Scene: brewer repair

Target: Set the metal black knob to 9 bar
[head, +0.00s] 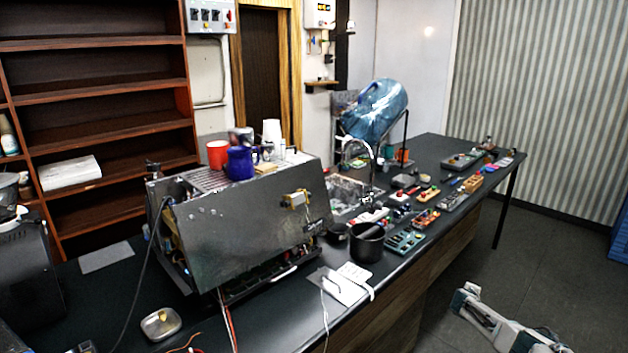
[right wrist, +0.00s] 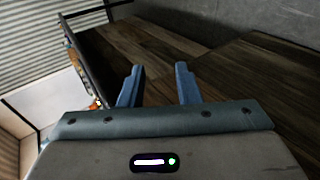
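A large espresso machine (head: 245,225) with a bare steel panel stands tilted on the dark counter (head: 125,295). I cannot make out a metal black knob or a bar scale in either view. My right gripper (head: 468,298) is low over the floor, right of the counter and well away from the machine. In the right wrist view the right gripper (right wrist: 158,80) has its two blue fingers apart with nothing between them, facing the wooden side of the counter (right wrist: 235,75). I do not see my left gripper.
Red (head: 217,153) and blue (head: 240,162) containers stand on the machine. A black pot (head: 367,246), a tap (head: 371,165) and several small parts crowd the counter to its right. A metal dish (head: 161,323) and loose wires lie in front.

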